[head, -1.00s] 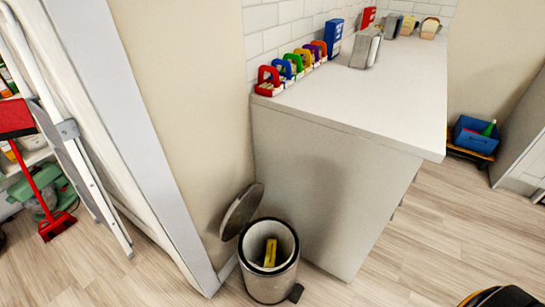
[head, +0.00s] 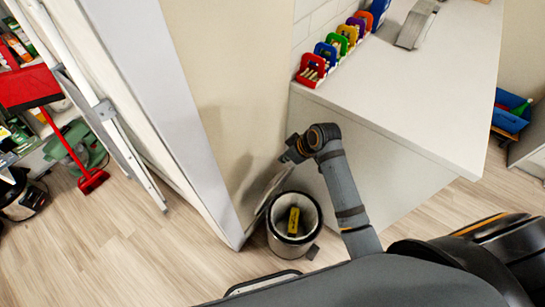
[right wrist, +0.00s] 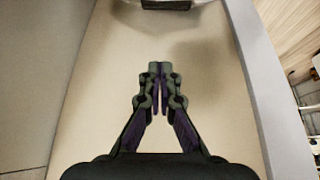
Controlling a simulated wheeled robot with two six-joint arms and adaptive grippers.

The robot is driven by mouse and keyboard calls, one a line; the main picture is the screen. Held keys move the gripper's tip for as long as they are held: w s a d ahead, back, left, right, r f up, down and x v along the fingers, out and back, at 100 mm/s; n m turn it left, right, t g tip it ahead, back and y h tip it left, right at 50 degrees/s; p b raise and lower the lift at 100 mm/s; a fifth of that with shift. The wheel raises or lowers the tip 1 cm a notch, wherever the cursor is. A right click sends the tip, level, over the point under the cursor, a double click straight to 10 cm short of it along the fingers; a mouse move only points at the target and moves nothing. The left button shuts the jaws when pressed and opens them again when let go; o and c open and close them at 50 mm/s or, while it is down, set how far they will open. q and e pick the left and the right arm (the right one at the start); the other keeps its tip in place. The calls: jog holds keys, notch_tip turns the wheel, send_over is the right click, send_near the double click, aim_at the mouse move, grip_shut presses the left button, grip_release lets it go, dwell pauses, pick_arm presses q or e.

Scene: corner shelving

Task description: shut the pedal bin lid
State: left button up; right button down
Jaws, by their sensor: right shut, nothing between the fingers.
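The pedal bin (head: 284,243) stands on the floor in the corner between the beige wall and the white counter. Its lid (head: 268,193) is up, steeply tilted against the wall side, and shows as a thin slanted shape. A yellow item lies inside the open bin. My right gripper (head: 286,158) is above the lid, near the wall, and looks apart from it. It is shut and empty; its closed fingers also show in the right wrist view (right wrist: 159,68), in front of a plain beige surface. My left gripper is not in view.
The white counter (head: 400,90) is right of the bin, with several coloured caddies along its back edge. A folded ladder (head: 110,115) and a red broom (head: 92,180) are at the left. Open wooden floor lies left of the bin.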

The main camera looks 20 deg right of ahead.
send_over(282, 171)
jog(key=s+a, duration=0.2)
jog(key=s, duration=0.1)
jog(key=f, duration=0.9)
jog(key=shift+w+d, duration=0.15)
jog(key=shift+d, duration=0.05)
jog(key=shift+s+d+f, duration=0.1)
jog(key=shift+s+d, duration=0.1)
jog(key=shift+s, duration=0.1)
jog(key=shift+f, duration=0.1)
